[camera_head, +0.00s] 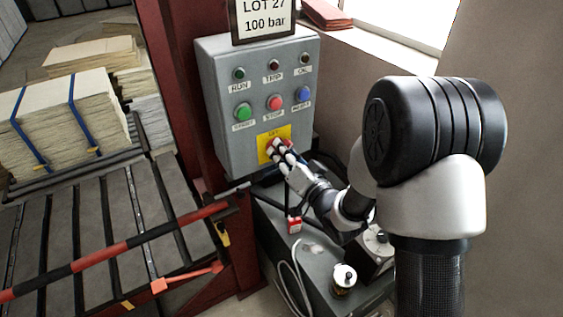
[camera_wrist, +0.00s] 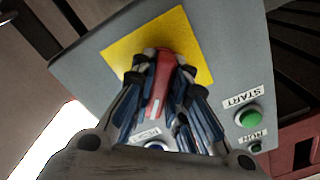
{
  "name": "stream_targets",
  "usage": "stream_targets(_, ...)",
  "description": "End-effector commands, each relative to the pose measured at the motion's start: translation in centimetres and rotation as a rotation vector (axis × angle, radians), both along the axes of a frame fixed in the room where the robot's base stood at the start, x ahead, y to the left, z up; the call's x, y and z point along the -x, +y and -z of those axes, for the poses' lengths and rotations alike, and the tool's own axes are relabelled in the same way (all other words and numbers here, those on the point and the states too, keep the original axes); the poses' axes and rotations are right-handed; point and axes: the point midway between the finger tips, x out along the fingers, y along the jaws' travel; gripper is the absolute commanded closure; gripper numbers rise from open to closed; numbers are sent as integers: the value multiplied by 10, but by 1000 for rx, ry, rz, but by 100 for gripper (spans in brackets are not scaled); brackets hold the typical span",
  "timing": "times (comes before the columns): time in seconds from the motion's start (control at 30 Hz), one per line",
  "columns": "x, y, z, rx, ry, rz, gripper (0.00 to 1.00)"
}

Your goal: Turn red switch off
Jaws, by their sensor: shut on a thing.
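The red switch (camera_wrist: 161,82) is a red rotary handle on a yellow square plate, low on the grey control box (camera_head: 218,130). In the head view the yellow plate (camera_head: 264,153) shows, with the switch (camera_head: 279,145) mostly covered by my fingers. My gripper (camera_head: 280,152) reaches the switch from the lower right. In the wrist view, my gripper's fingers (camera_wrist: 160,75) are closed around both sides of the red handle, which lies lengthwise between them. The exact angle of the handle against its plate marks is hidden.
Above the switch sit the green START button (camera_head: 243,112), red STOP button (camera_head: 274,103) and blue button (camera_head: 303,94). A LOT 27 sign (camera_head: 264,18) stands on top. A grey unit (camera_head: 270,225) with a gauge and cables lies below. Stacked sheets (camera_head: 55,125) are at left.

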Motion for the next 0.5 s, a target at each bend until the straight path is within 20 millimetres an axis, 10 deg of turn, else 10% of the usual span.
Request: stream_targets(0.5, 0, 0, 2, 390, -268, 0, 100)
